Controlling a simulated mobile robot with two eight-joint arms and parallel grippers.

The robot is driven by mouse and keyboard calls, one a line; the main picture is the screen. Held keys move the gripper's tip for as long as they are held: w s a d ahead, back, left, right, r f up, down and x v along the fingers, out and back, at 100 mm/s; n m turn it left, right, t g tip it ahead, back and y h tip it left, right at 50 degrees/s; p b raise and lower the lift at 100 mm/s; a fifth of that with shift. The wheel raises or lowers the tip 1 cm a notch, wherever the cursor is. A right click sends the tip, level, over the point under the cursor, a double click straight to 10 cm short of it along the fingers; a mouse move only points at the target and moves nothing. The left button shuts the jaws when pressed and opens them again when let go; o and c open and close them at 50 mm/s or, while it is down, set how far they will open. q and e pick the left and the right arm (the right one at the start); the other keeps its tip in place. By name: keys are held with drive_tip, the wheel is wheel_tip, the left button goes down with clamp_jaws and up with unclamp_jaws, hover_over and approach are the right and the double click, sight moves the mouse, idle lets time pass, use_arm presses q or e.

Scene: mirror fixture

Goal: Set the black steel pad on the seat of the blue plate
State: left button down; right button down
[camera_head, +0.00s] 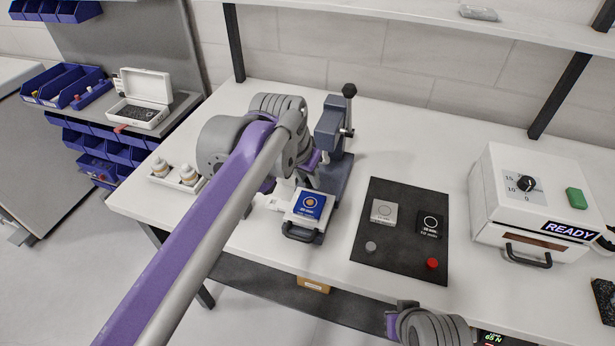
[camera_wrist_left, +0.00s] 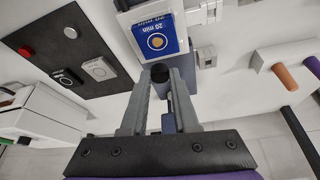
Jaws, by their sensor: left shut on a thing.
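My left gripper (camera_wrist_left: 160,80) is shut on a small black round piece, seemingly the black steel pad (camera_wrist_left: 160,71). In the left wrist view the piece appears just below the plate's ring, apart from it; its height above the plate is unclear. In the head view my arm hides the pad. Of my right arm only a part shows at the bottom edge; its fingers are not visible.
A dark mat (camera_head: 377,193) holds a silver tile (camera_head: 384,211), a black tile (camera_head: 431,223), a grey disc (camera_head: 371,247) and a red disc (camera_head: 432,264). The lever press (camera_head: 333,130) stands behind the plate. A white READY box (camera_head: 500,215) is at right. Bare table lies behind the mat.

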sight(311, 201)
use_arm(q)
drive_tip(key=shift+s, duration=0.1)
idle(0.4)
drive_tip(key=shift+f+b, duration=1.1)
drive_tip(key=shift+f, duration=1.5)
drive_tip(key=shift+p, duration=0.5)
drive_tip(key=shift+f, duration=0.35)
drive_tip(key=c, duration=0.6)
unclamp_jaws()
drive_tip(key=shift+r, duration=0.1)
